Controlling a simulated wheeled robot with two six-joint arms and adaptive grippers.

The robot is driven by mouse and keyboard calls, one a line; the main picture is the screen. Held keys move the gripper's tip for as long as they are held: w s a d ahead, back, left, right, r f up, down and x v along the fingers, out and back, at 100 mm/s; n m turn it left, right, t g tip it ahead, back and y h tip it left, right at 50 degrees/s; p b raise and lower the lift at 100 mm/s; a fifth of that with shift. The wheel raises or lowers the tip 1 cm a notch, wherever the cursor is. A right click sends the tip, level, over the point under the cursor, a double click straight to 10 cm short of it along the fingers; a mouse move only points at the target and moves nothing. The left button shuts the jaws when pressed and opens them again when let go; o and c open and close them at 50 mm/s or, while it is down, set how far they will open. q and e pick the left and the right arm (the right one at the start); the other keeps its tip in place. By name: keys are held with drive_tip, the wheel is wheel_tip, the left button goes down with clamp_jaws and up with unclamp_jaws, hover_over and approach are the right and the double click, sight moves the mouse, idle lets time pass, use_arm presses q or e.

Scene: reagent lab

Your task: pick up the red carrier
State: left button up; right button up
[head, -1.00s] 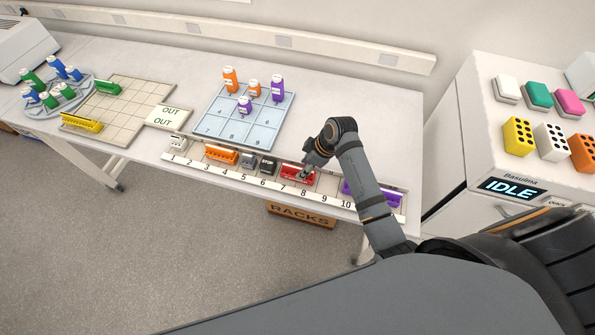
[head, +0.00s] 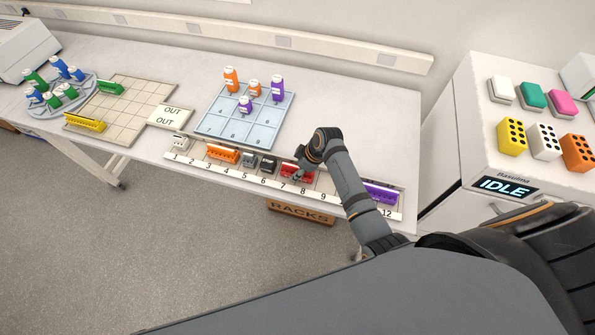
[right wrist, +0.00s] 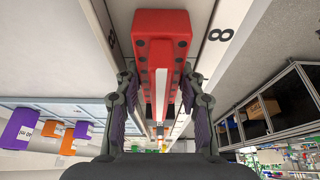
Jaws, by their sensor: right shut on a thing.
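The red carrier (head: 298,175) sits in the numbered rack strip (head: 336,204) near slots 7 and 8, partly hidden by my right gripper (head: 300,165). In the right wrist view the red carrier (right wrist: 160,60) runs lengthwise between the two fingers of my right gripper (right wrist: 162,105), with the number 8 beside it. The right gripper is shut on the carrier. Whether the carrier has left the strip cannot be told. My left gripper is not in view.
The orange (head: 223,154) and purple (head: 380,193) carriers stand in the same strip, with grey and black ones left of the red one. A blue numbered tray (head: 225,125) with several bottles lies behind. The Basulina machine (head: 500,150) stands at right.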

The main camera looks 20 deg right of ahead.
drive_tip(key=shift+r, duration=0.1)
drive_tip(key=shift+r+b, duration=0.25)
drive_tip(key=shift+b, duration=0.05)
wheel_tip(320, 180, up, 2)
drive_tip(key=shift+s+d+r+b, duration=0.1)
drive_tip(key=shift+r+b, duration=0.15)
drive_tip(key=shift+b, duration=0.6)
drive_tip(key=s+r, duration=0.1)
drive_tip(key=s+d+r+b, duration=0.1)
drive_tip(key=r, duration=0.1)
drive_tip(key=s+r, duration=0.1)
drive_tip(key=shift+s+d+r, duration=0.25)
drive_tip(key=shift+s+d, duration=0.05)
drive_tip(key=s+d+r+b, duration=0.2)
drive_tip(key=s+r, duration=0.3)
drive_tip(key=s, duration=0.4)
drive_tip(key=shift+d+r, duration=0.2)
drive_tip(key=shift+d, duration=0.6)
